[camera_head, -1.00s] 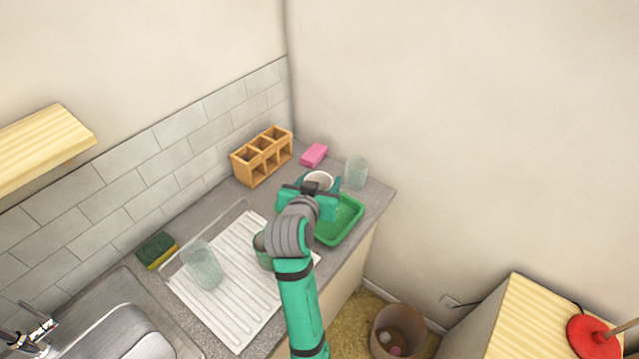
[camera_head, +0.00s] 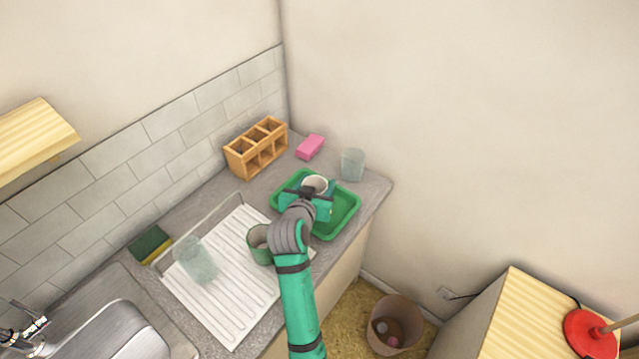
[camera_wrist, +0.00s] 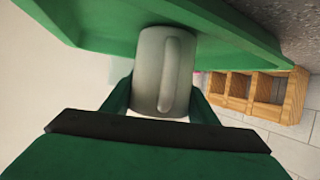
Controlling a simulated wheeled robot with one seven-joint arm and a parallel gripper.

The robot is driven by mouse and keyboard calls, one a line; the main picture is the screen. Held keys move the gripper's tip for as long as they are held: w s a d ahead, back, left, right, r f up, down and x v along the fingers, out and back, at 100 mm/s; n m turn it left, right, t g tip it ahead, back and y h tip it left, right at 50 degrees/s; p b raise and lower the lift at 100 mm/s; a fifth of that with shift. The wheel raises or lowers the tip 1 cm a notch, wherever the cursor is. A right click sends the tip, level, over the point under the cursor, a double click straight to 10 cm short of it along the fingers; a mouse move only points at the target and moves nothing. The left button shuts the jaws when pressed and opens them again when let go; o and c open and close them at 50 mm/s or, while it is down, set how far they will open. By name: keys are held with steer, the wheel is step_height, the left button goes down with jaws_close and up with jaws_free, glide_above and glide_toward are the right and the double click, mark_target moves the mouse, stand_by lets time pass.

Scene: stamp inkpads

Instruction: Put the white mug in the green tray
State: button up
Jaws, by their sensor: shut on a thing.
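The white mug (camera_head: 315,183) is held by my gripper (camera_head: 314,190), which is shut on it. In the wrist view the mug (camera_wrist: 150,60) sits between the two fingers of my gripper (camera_wrist: 160,98), its handle facing the camera. The green tray (camera_head: 347,213) lies on the counter, and the mug is over its inside area in the head view. The tray (camera_wrist: 90,18) fills the upper part of the wrist view, close to the mug's far end. I cannot tell whether the mug touches it. My gripper and wrist hide part of the tray.
A clear glass (camera_head: 352,164) and a pink sponge (camera_head: 309,147) stand behind the tray, beside a wooden compartment holder (camera_head: 256,150). The counter's front edge is close to the tray.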

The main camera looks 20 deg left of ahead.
steer(key=shift+a+f, duration=0.1)
steer(key=o, duration=1.3)
steer(key=shift+c, duration=0.2)
steer(key=v, duration=1.2)
